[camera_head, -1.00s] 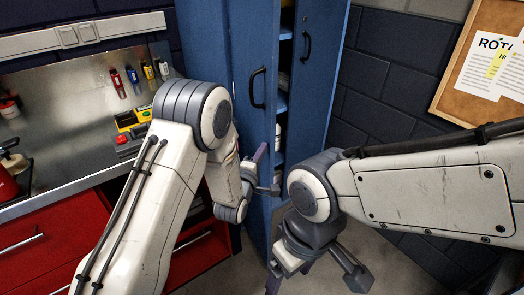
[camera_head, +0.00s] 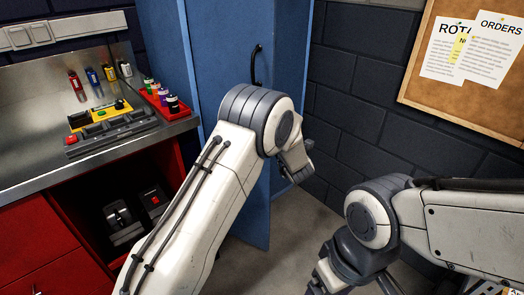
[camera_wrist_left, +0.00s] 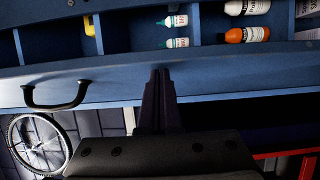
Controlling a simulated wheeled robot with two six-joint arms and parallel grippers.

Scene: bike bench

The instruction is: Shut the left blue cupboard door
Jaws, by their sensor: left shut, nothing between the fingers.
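The blue cupboard stands at the back middle of the head view. Its left door (camera_head: 215,110) shows its outer face, with a dark bar handle (camera_head: 257,66) near the top; my left forearm covers part of it. In the left wrist view the door's handle (camera_wrist_left: 56,95) is left of my left gripper (camera_wrist_left: 158,100). The shelves (camera_wrist_left: 115,35) show beyond the door edge, so the cupboard is open there. The left gripper is shut and empty, close to the door edge; contact cannot be told. My right gripper is at the head view's lower edge, its fingertips cut off.
A steel workbench (camera_head: 60,165) with a red tray of bottles (camera_head: 165,101) stands left of the cupboard. A dark brick wall and a corkboard (camera_head: 430,88) are at the right. Floor (camera_head: 302,235) shows between my arms. Small bottles (camera_wrist_left: 177,43) stand on the shelves.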

